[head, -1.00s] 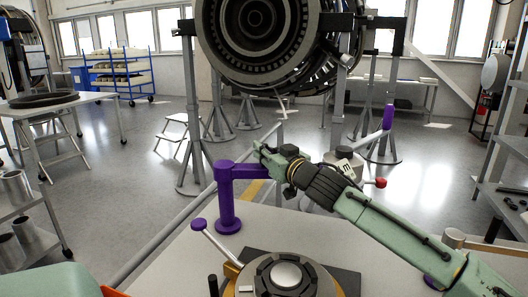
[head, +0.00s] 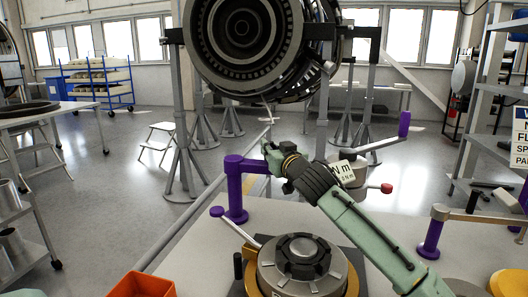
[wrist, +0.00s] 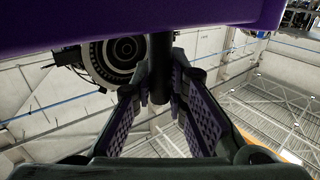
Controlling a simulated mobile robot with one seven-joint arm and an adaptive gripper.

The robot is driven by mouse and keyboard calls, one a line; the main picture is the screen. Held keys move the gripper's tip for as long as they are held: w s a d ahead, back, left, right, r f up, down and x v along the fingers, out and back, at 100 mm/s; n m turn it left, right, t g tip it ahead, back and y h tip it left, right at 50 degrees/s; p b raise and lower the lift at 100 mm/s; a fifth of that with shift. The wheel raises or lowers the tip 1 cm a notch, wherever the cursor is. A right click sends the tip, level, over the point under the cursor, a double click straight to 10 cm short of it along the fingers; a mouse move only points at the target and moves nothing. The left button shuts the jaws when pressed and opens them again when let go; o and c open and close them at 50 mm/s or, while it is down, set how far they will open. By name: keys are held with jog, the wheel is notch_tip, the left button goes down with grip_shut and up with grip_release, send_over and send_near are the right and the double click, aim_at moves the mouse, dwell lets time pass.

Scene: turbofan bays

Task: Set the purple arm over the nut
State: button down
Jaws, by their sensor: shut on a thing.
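The purple arm (head: 246,166) reaches right from the top of a purple post on the bench. My gripper (head: 270,150) is at the arm's outer end. In the wrist view the purple arm (wrist: 140,25) crosses the top, and a dark rod (wrist: 160,70) hangs below it between the fingers. My gripper (wrist: 160,95) is shut on this rod. A notched, round nut-like part (head: 303,248) sits on a round fixture on the bench, front right of the post. The purple arm's outer end is behind this part in the picture, not over it.
A lever with a purple knob (head: 217,212) stands beside the fixture. A tool with a white label (head: 343,172) and red knob is behind my arm. Another purple post (head: 431,238) stands at right. An orange bin (head: 140,286) is at front left.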

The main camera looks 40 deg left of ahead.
jog(key=shift+s+r, duration=0.1)
jog(key=c, duration=1.6)
grip_release()
jog(key=shift+o, duration=0.2)
notch_tip(320, 180, up, 10)
jog(key=shift+f, duration=0.1)
jog(key=shift+c, duration=0.2)
